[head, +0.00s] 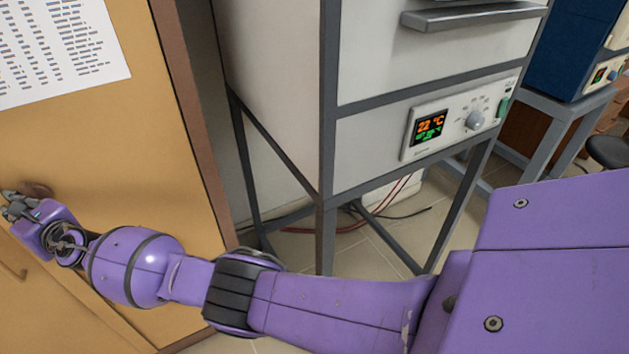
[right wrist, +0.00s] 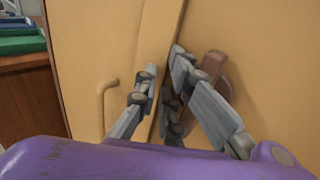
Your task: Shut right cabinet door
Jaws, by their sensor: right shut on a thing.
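The right cabinet door (head: 110,140) is a tan panel on the left of the head view. In the right wrist view its edge strip (right wrist: 168,30) stands out beside the left door (right wrist: 95,45), so it looks slightly ajar. A brown handle (right wrist: 218,75) sits near that edge. My right gripper (head: 12,205) reaches across to this edge, and its fingers (right wrist: 162,65) are shut on the door at its edge, next to the handle. The exact contact is partly hidden by the fingers. My left gripper is not in view.
A furnace (head: 270,90) on a grey metal stand (head: 327,230) is right of the cabinet. A blue unit (head: 570,45) on another stand is farther right. The left door has a tan handle (right wrist: 105,95). Green items (right wrist: 20,35) lie on a wooden surface (right wrist: 25,65).

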